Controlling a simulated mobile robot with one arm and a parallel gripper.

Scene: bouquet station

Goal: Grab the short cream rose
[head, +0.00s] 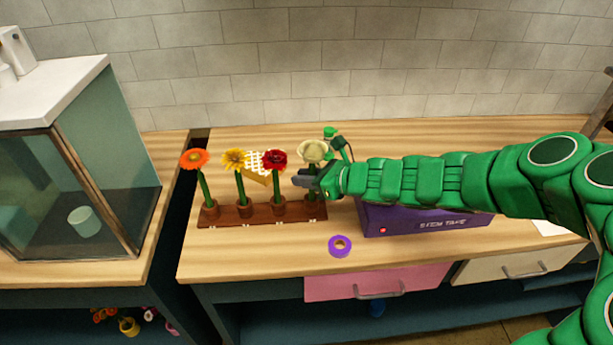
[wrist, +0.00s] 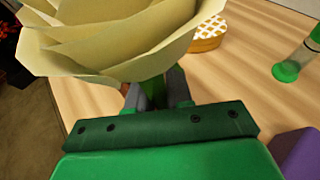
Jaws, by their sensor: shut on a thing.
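The cream rose (head: 312,152) stands upright at the right end of a brown wooden rack (head: 240,222). My gripper (head: 305,182) reaches in from the right and is shut on its green stem, just below the bloom. In the wrist view the large cream bloom (wrist: 120,35) fills the upper left, and the stem (wrist: 153,88) shows between the fingers. The lower stem is partly hidden behind my gripper in the head view. I cannot tell whether the stem's foot is still in its holder.
An orange flower (head: 194,159), a yellow flower (head: 234,159) and a red flower (head: 274,160) stand in the rack to the left. A purple box (head: 425,222) lies under my arm. A purple tape roll (head: 340,246) sits near the front edge. A glass case (head: 80,190) stands far left.

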